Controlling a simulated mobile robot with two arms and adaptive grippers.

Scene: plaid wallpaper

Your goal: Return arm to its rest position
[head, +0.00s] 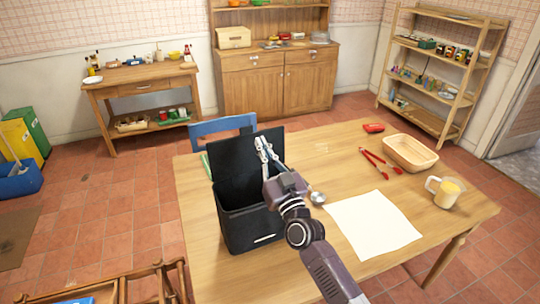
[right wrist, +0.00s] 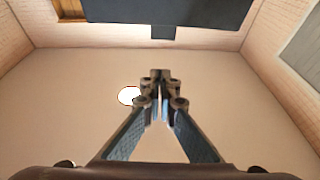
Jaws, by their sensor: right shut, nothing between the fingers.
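My right arm reaches up from the bottom of the head view. Its gripper (head: 263,142) is shut and empty, in front of the raised black lid (head: 235,150) of a black box (head: 250,230) on the wooden table. From this angle I cannot tell whether it touches the lid. In the right wrist view the fingers (right wrist: 160,90) meet at their tips with nothing between them. A dark panel (right wrist: 170,12) spans the top of that view. My left gripper is not in view.
On the table (head: 320,150) lie a white sheet (head: 372,224), a small metal cup (head: 318,198), red tongs (head: 378,162), a tan basket (head: 410,153) and a mug (head: 445,192). A blue chair (head: 222,126) stands behind. The table's middle back is mostly clear.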

